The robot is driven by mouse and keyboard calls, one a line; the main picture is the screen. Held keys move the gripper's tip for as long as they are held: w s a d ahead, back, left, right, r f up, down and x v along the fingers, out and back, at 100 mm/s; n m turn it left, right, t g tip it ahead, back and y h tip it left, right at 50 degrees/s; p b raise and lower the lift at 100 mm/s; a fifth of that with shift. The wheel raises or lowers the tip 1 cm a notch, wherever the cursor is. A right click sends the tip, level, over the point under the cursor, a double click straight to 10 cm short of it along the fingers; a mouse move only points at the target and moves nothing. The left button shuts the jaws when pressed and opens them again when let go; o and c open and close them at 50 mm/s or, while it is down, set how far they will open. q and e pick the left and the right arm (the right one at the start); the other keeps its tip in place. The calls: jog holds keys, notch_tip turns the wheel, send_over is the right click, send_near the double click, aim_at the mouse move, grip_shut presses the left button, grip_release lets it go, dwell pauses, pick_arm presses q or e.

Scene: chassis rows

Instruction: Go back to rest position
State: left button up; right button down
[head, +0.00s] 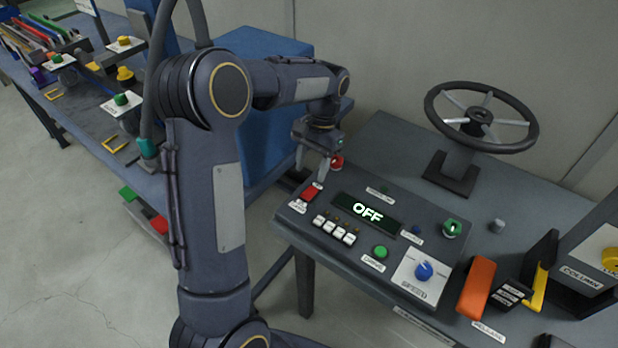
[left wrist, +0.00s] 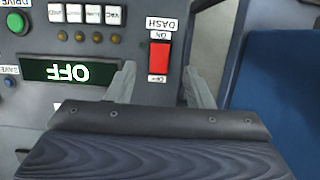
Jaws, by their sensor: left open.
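My left gripper (head: 312,172) is open and empty above the far left corner of the dark control panel (head: 290,212). Its arm fills the middle of the head view. In the left wrist view its two fingers (left wrist: 160,80) stand on either side of the red DASH rocker switch (left wrist: 159,58), apart from each other. The switch (head: 311,193) shows just below the fingertips in the head view; I cannot tell whether a finger touches it. My right gripper is in neither view.
A steering wheel (head: 481,117) stands behind the panel. An orange lever (head: 477,287) and a yellow lever (head: 539,288) are at the right. A blue box (head: 265,140) is behind my arm. A workbench (head: 85,125) with coloured knobs is at the left. Open floor (head: 70,260) lies at front left.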

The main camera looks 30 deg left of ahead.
pick_arm(q)
jog(key=shift+w+r, duration=0.15)
jog(key=shift+r, duration=0.45)
jog(key=s+d+r+n+t+h, duration=0.1)
jog(key=s+d+r+t+h, duration=0.2)
jog(key=s, duration=0.5)
jog(key=s+d+r+n+t, duration=0.1)
jog(key=s+d+r+t, duration=0.15)
jog(key=s+r, duration=0.45)
jog(key=s+d+f+t+h, duration=0.1)
jog(key=s+d+f+t, duration=0.2)
jog(key=s+f, duration=0.2)
jog(key=s, duration=0.3)
jog(key=shift+s+d+n, duration=0.3)
jog(key=shift+s+d, duration=0.05)
jog(key=shift+d, duration=0.05)
